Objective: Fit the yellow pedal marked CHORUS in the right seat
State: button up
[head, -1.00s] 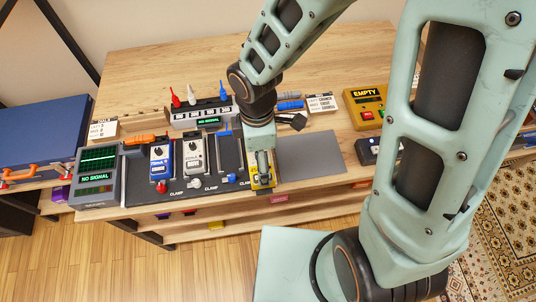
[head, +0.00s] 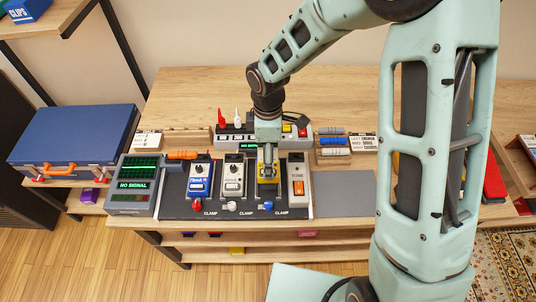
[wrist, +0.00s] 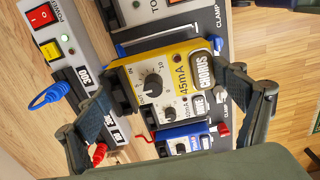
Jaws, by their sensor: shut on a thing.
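The yellow CHORUS pedal (head: 267,178) is between the fingers of my gripper (head: 267,155), over the right seat of the dark pedalboard (head: 180,210). The wrist view shows the pedal (wrist: 165,78) face up, with its knob, "45mA" and CHORUS label clear. A blue clamp knob (head: 268,205) is in front of this seat. The blue pedal (head: 198,182) is in the left seat and the white pedal (head: 232,182) in the middle one. I cannot tell whether the yellow pedal touches the seat; its underside is hidden.
The TONE pedal (head: 298,172) stands close on the right. The power supply (head: 228,138) with plugs is behind the seats; its red switch (wrist: 40,16) shows in the wrist view. A NO SIGNAL meter (head: 133,185) is left. A bare grey mat (head: 343,190) lies right.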

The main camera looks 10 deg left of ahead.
jog(key=shift+f+b, duration=2.1)
jog(key=shift+f, duration=0.85)
jog(key=shift+f+b, duration=0.8)
jog(key=shift+f, duration=0.1)
jog(key=o, duration=1.4)
jog(key=shift+r+p, duration=2.75)
jog(key=shift+r, duration=0.8)
